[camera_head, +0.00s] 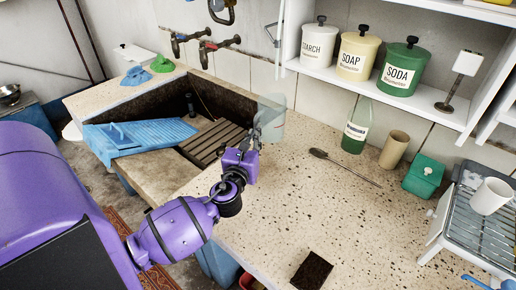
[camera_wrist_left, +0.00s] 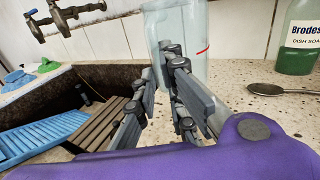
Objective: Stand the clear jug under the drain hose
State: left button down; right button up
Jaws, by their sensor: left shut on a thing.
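The clear jug (camera_head: 271,119) is a see-through vessel at the right rim of the stone trough; a red mark shows on its side in the left wrist view (camera_wrist_left: 196,32). My left gripper (camera_head: 258,133) is shut on the jug, with its fingers (camera_wrist_left: 172,75) at the jug's lower part. The fingers partly hide the jug, and I cannot tell whether its base touches the counter. I cannot identify the drain hose for sure; a thin grey bent tube (camera_head: 275,36) hangs on the wall above the jug. My right gripper is not in view.
The trough (camera_head: 170,97) holds a wooden slatted rack (camera_head: 217,139) and a blue washboard (camera_head: 140,135). A shelf (camera_head: 370,88) overhangs the back.

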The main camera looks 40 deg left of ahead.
pick_arm(q)
jog(key=f, duration=0.2)
jog(key=w+f+b, duration=0.1)
jog(key=w+f, duration=0.1)
jog(key=f, duration=0.1)
jog(key=shift+w+a+f, duration=0.1)
jog(key=shift+a+f, duration=0.2)
jog(key=shift+f, duration=0.05)
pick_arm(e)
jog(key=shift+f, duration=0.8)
pick_arm(q)
jog(key=shift+r, duration=0.1)
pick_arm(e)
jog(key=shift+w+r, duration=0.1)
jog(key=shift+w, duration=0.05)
pick_arm(q)
jog(key=shift+f+b, duration=0.2)
jog(key=shift+b, duration=0.15)
jog(key=c, duration=1.8)
grip_release()
